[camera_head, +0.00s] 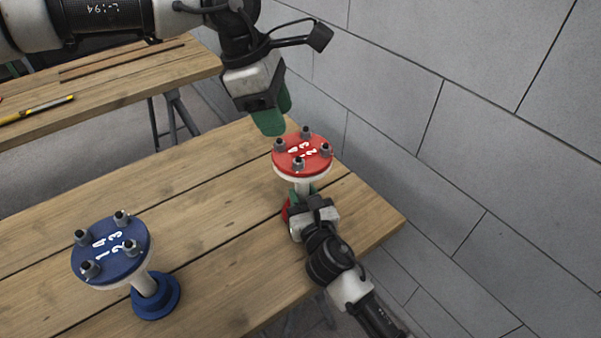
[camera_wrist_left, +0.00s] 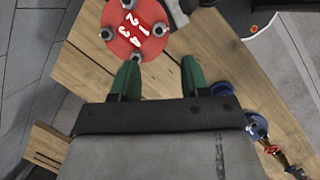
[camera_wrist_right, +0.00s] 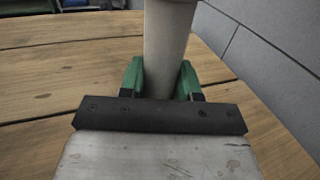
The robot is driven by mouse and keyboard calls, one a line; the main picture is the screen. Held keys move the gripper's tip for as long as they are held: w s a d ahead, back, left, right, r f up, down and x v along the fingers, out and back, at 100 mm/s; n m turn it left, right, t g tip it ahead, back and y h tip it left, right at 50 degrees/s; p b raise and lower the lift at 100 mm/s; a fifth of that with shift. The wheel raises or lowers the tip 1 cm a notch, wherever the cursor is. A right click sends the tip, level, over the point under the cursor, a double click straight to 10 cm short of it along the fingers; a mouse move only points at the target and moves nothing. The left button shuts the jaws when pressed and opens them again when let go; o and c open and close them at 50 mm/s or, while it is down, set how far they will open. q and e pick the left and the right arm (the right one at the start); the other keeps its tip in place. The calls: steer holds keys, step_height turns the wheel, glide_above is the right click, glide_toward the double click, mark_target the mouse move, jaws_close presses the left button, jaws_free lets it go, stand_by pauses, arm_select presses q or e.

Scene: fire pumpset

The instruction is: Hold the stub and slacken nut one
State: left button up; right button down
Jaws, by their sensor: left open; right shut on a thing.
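The red flange (camera_head: 301,155) bears several grey nuts and white numbers, and tops a white stub (camera_head: 301,187) on a red base. My right gripper (camera_head: 306,197) is shut on this stub below the flange; the right wrist view shows its green fingers on either side of the white pipe (camera_wrist_right: 168,45). My left gripper (camera_head: 278,110) is open and empty, above and behind the flange, apart from the nuts. In the left wrist view the flange (camera_wrist_left: 122,42) lies beyond the fingertips (camera_wrist_left: 160,68), up and left. Nut one (camera_wrist_left: 160,28) appears to be its right-hand nut there.
A blue numbered flange (camera_head: 110,247) on its own stub and blue base (camera_head: 157,298) stands at the front left of the wooden table (camera_head: 215,205). A grey block wall (camera_head: 440,130) runs along the right. Another wooden table (camera_head: 130,75) is behind. The table's middle is clear.

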mark_target(298, 160)
arm_select(q)
steer(key=d+r+m+y, duration=0.3)
steer(key=d+m+y, duration=0.1)
steer(key=m, duration=1.4)
steer(key=f, duration=1.2)
steer(key=shift+a, duration=0.25)
steer(key=shift+r, duration=0.1)
jaws_close()
